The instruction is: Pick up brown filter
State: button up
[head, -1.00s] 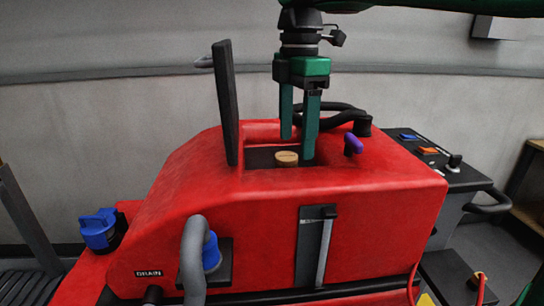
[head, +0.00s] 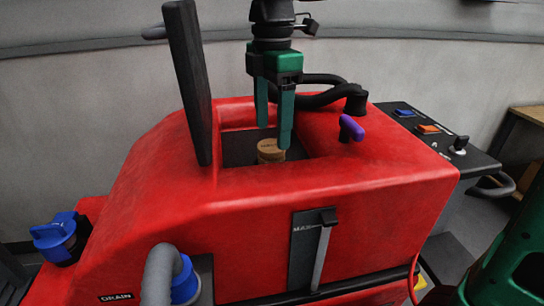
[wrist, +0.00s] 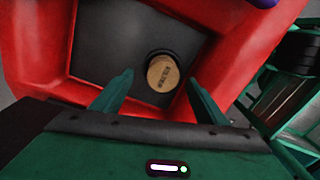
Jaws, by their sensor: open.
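The brown filter (head: 270,150) is a short round piece with a light brown top, standing in the dark recess on top of the red machine (head: 330,185). In the wrist view the filter (wrist: 162,73) shows its printed top, between and beyond my two fingertips. My green gripper (head: 275,138) points down over the recess, open and empty. Its fingers appear close to the filter in the head view. The wrist view shows my gripper (wrist: 155,85) with a finger to each side of the filter. The filter's lower part is hidden.
A dark upright lid (head: 188,85) stands at the recess's left edge. A black hose (head: 320,97) and a purple-topped knob (head: 351,128) are to the right. The red rim surrounds the recess closely.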

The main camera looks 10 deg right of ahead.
jog(key=shift+s+a+f, duration=0.1)
jog(key=shift+s+f, duration=0.05)
jog(key=shift+f, duration=1.2)
jog(key=shift+s+f, duration=0.15)
jog(key=shift+f, duration=1.2)
jog(key=shift+c, duration=0.7)
jog(key=c, duration=1.2)
jog(key=shift+r, duration=5.2)
jog(key=shift+r, duration=1)
notch_tip(320, 180, up, 5)
send_over(272, 145)
jog(key=shift+w+f, duration=0.1)
